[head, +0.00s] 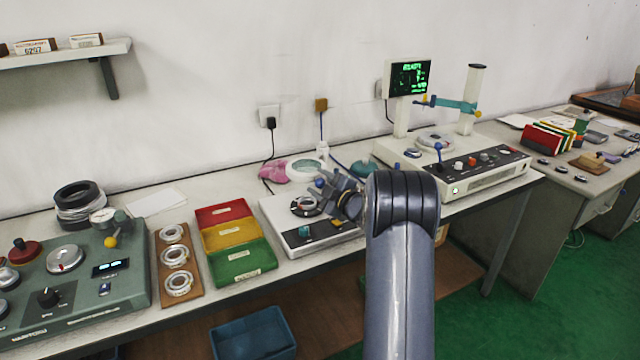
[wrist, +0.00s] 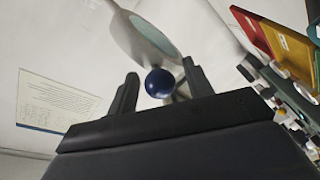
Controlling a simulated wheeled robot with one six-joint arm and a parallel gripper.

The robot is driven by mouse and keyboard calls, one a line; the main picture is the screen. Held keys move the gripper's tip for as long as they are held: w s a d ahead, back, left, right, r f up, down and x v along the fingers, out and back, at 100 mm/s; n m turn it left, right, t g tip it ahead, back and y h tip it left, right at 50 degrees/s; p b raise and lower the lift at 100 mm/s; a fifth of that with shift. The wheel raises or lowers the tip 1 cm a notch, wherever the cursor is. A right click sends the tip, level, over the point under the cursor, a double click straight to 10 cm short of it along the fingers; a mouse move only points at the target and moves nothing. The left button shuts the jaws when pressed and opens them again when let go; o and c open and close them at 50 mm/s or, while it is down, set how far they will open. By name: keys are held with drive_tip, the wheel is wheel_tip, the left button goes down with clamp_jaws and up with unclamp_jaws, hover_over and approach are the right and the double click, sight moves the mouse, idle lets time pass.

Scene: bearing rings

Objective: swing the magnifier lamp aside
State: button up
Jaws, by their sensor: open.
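The magnifier lamp (head: 306,168) shows in the head view as a pale ring with a greenish lens, above the back of the white instrument. In the wrist view its lens head (wrist: 150,38) is large and close, with a dark blue ball knob (wrist: 159,83) on the near side. My gripper (wrist: 158,88) is open, and the knob appears between its two dark fingers. I cannot tell whether the fingers touch it. In the head view my gripper (head: 325,186) is just below the lens, partly hidden by my arm.
The white instrument (head: 277,218) with a round stage stands beneath my gripper. Red, yellow and green trays (head: 228,238) and a wooden board with rings (head: 190,292) lie to its left. A pink cloth (head: 274,171) is behind. A larger machine with a screen (head: 410,78) stands to the right.

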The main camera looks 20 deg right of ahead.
clamp_jaws()
idle(0.3)
